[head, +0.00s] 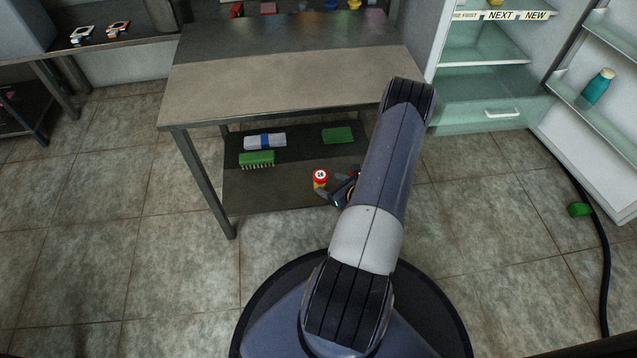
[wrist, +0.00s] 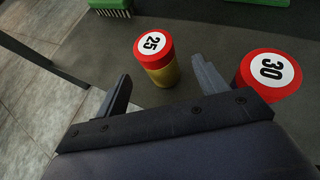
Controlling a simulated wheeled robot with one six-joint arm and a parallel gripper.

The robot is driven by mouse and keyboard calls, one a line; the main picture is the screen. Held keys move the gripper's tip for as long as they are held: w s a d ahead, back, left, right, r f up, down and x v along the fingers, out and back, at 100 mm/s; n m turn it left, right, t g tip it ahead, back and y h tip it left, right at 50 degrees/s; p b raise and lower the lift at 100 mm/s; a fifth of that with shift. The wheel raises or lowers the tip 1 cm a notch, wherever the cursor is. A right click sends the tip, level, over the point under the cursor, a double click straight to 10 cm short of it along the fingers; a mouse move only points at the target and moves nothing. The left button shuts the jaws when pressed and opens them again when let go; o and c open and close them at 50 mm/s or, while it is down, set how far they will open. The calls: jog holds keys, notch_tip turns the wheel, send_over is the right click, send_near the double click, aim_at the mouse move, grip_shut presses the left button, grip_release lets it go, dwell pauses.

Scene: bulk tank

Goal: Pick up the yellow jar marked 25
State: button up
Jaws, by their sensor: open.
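The yellow jar marked 25 (wrist: 162,74) has a red lid with a white number disc and stands upright on the lower shelf. In the head view the jar with a yellow body (head: 319,186) stands just left of my gripper (head: 337,193). In the wrist view my gripper (wrist: 161,68) is open and empty, its fingers pointing toward the 25 jar. The jar lies at or just beyond the fingertips, nearer the right finger. Whether a finger touches it I cannot tell.
A second red-lidded jar marked 30 (wrist: 270,73) stands close outside the right finger. A green brush (head: 257,158), a blue-and-white bundle (head: 265,141) and a green pad (head: 338,135) lie farther back on the lower shelf (head: 245,195). The tabletop (head: 280,85) overhangs it.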

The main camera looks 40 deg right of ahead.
aim_at(325, 183)
jog(key=b+x, duration=0.3)
jog(key=x, duration=0.2)
jog(key=shift+w+a+f, duration=0.15)
jog(key=shift+w+f, duration=0.1)
jog(key=shift+w, duration=0.2)
jog(key=shift+c, duration=0.2)
jog(key=c, duration=1.1)
